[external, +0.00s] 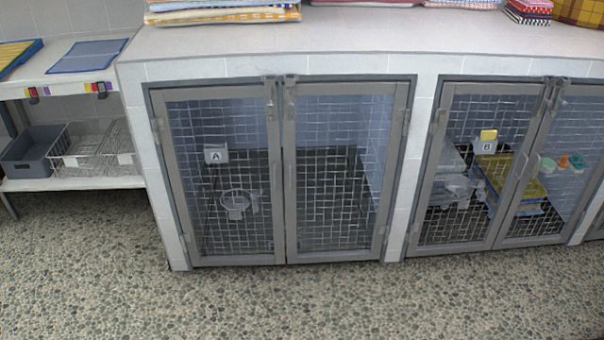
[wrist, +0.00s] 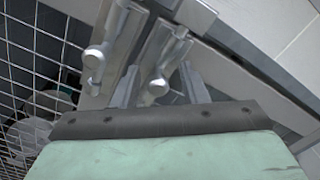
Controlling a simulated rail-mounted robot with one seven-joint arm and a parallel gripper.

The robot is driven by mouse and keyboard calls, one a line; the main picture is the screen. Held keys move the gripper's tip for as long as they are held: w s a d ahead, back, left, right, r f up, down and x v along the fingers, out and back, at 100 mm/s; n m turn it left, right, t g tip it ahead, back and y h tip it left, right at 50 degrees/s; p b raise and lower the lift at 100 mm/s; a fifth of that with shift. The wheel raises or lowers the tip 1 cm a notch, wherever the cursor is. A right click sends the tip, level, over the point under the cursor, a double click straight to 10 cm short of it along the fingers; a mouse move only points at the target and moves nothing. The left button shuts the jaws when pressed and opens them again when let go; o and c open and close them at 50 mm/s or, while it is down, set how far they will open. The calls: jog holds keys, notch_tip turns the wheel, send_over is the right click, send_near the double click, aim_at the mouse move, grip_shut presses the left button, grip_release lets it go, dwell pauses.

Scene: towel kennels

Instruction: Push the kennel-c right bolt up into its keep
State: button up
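In the wrist view two grey metal bolts run side by side along the meeting door frames. The right bolt (wrist: 165,50) has a round knob (wrist: 157,87) near its lower end, and a bracket-like block (wrist: 196,14) is at its upper end. The left bolt (wrist: 110,40) has its knob (wrist: 95,57) a little farther up. My gripper (wrist: 158,68) is open, with one finger on each side of the right bolt's lower part and its knob. Contact cannot be told. No kennel letter shows in this view. The external view shows neither my arm nor a kennel marked C.
Wire mesh (wrist: 35,65) is at the left of the wrist view, and a pale tiled surface (wrist: 275,25) is at the upper right. The external view shows closed kennels A (external: 285,82) and B (external: 500,78), a countertop (external: 350,35) with folded towels, and clear floor (external: 300,305).

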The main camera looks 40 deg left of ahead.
jog(key=v, duration=1.6)
jog(key=shift+s+r, duration=0.1)
jog(key=s+a+r+n+g+p, duration=0.3)
jog(key=s+a+n+g+p, duration=0.3)
jog(key=s+a+n+g, duration=0.75)
jog(key=s+r+n+h+p, duration=0.2)
jog(key=s+r+h, duration=0.1)
jog(key=s, duration=0.5)
jog(key=s+d+r+n+h+p, duration=0.1)
jog(key=s+r+n+h+p, duration=0.1)
jog(key=s, duration=0.7)
jog(key=s+r+n+h+p, duration=0.3)
jog(key=s+h, duration=0.3)
jog(key=s, duration=0.2)
jog(key=shift+s+d+r+n+p, duration=0.35)
jog(key=shift+s+d+n, duration=0.05)
jog(key=shift+n, duration=0.25)
